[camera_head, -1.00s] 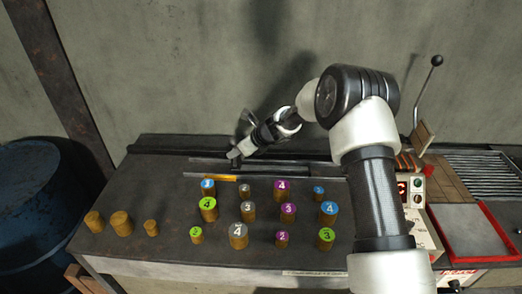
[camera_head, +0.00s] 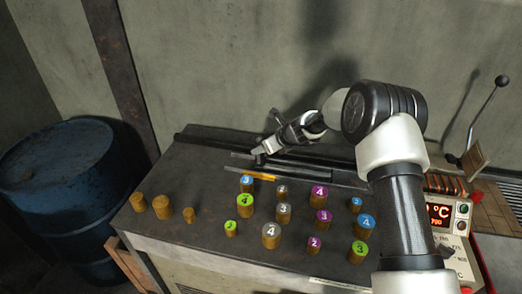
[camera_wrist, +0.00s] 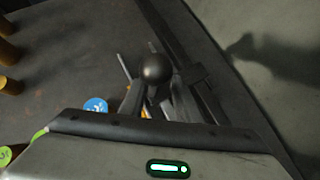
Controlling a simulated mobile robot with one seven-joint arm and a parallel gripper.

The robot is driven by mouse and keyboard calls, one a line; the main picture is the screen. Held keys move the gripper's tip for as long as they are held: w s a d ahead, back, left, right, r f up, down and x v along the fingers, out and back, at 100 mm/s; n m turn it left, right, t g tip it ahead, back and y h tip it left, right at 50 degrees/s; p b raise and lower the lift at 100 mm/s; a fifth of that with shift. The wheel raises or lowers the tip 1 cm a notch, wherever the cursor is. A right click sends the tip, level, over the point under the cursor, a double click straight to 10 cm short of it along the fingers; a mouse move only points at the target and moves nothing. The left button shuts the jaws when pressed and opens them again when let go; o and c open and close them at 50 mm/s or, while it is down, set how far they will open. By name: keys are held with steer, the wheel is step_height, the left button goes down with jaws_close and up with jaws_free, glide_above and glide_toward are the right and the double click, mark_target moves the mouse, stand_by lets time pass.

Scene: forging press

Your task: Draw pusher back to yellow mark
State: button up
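The pusher's round black knob (camera_wrist: 152,68) shows in the wrist view between the tips of my gripper (camera_wrist: 156,84). The fingers look shut on it, one on each side, though the contact is partly hidden behind the ball. In the head view my gripper (camera_head: 258,155) is low over the left end of the dark rails at the back of the bench. The yellow mark (camera_head: 263,177) is a short strip just in front of it, and a sliver of it shows between the fingers in the wrist view. The pusher's body is too dark to make out.
Several numbered billets (camera_head: 283,213) stand on the bench in front of the rails, close to the yellow mark. Plain brown billets (camera_head: 162,206) stand at the left. A control box (camera_head: 447,216) and a lever (camera_head: 490,105) are at the right. A blue barrel (camera_head: 55,185) stands left.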

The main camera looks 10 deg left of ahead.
steer(key=shift+a+r, duration=0.2)
steer(key=shift+r, duration=0.35)
steer(key=shift+f, duration=0.15)
steer(key=shift+s, duration=0.1)
steer(key=shift+s+d, duration=0.1)
steer(key=shift+d, duration=0.15)
steer(key=b+v, duration=0.1)
steer(key=v, duration=1.6)
